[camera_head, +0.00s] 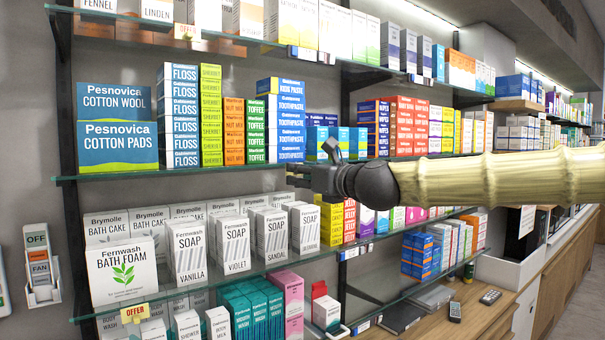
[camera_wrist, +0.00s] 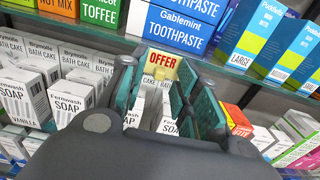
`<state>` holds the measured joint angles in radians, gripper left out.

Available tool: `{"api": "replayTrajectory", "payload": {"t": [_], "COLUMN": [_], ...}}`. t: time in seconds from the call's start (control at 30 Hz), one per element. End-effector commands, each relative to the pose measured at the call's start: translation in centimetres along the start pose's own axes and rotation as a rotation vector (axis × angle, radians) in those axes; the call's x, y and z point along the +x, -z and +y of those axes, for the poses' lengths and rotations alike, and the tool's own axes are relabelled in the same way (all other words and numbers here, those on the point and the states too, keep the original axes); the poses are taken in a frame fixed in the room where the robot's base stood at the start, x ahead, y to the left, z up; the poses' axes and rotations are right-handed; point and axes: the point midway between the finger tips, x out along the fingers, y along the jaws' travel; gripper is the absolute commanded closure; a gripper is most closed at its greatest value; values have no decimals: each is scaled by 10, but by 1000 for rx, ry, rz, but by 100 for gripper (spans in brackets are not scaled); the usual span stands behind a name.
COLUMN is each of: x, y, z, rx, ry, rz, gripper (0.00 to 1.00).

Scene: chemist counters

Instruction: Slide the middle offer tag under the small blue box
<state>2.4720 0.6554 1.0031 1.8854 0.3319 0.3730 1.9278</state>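A cream OFFER tag (camera_wrist: 161,62) with red letters shows between my fingers in the wrist view, at the front edge of the toothpaste shelf. My gripper (camera_wrist: 156,72) is open, with a finger on each side of the tag and a gap at the left. I cannot tell if the right finger touches it. In the head view, my gripper (camera_head: 298,174) is at the middle shelf's edge, below the blue toothpaste boxes (camera_head: 290,118), and largely hides the tag. Small blue boxes (camera_head: 357,143) stand to the right; which one the task means is unclear.
Other OFFER tags hang on the top shelf (camera_head: 187,32) and a lower shelf (camera_head: 135,313). Soap boxes (camera_head: 236,243) fill the shelf below my gripper. Glass shelf edges (camera_head: 215,167) lie close.

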Motion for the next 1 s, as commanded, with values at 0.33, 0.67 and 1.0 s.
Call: {"api": "replayTrajectory", "payload": {"t": [0.33,0.67,1.0], "x": [0,-1,-8], "y": [0,1,1], "z": [0,-10,-78], "rx": [-1,0,3], "ry": [0,2,-2], "rz": [0,0,-3], "gripper": [100,100,100]}}
